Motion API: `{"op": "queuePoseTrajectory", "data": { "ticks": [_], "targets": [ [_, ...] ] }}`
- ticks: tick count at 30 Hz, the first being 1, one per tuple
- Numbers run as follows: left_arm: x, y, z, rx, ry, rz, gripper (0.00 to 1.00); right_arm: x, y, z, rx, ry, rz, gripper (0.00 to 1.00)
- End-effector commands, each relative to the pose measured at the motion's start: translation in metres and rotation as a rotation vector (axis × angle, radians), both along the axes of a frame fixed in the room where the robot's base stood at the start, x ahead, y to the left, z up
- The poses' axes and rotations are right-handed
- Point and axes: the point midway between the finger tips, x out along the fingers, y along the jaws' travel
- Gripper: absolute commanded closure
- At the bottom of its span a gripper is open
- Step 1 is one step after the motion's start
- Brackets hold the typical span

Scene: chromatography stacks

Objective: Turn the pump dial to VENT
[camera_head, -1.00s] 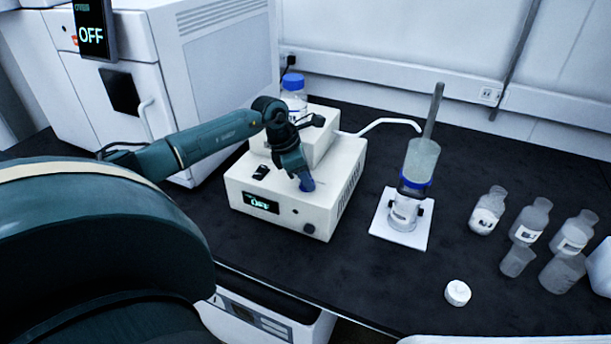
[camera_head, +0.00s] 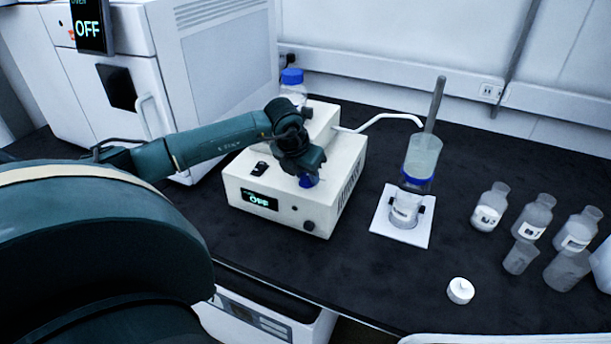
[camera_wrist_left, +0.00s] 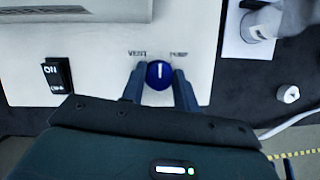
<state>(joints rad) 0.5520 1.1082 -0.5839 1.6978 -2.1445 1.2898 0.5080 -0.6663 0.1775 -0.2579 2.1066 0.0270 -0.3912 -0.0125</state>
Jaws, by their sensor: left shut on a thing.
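The pump is a cream box (camera_head: 275,205) on the black bench, with a dark display reading OFF. Its blue dial (camera_head: 308,181) sits on the box top near the right. In the left wrist view, the dial (camera_wrist_left: 159,75) has a white mark pointing about straight up, between VENT on the left and PUMP on the right. My left gripper (camera_head: 307,174) is over the dial from above, its arm coming in from the left. In the wrist view the gripper (camera_wrist_left: 159,86) has one finger on each side of the dial, shut on it. My right gripper is not in view.
A black rocker switch (camera_head: 260,167) is on the pump top. A blue-capped bottle (camera_head: 293,88) stands behind. A filter funnel (camera_head: 421,160) on a white base is to the right, with several bottles and a white cap (camera_head: 460,290) beyond. A white oven (camera_head: 185,80) stands at left.

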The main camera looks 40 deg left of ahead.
Motion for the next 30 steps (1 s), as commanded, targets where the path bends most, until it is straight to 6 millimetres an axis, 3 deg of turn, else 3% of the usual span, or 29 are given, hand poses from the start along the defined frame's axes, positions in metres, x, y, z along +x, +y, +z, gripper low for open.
{"op": "queuePoseTrajectory", "data": {
  "ticks": [18,30],
  "targets": [
    [0.002,-0.003,0.0,-0.001,-0.002,0.559,0.93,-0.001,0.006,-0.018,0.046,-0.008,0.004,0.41],
    [0.002,-0.003,0.001,-0.002,-0.002,0.758,0.93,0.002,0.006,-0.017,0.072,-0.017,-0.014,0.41]
  ]
}}
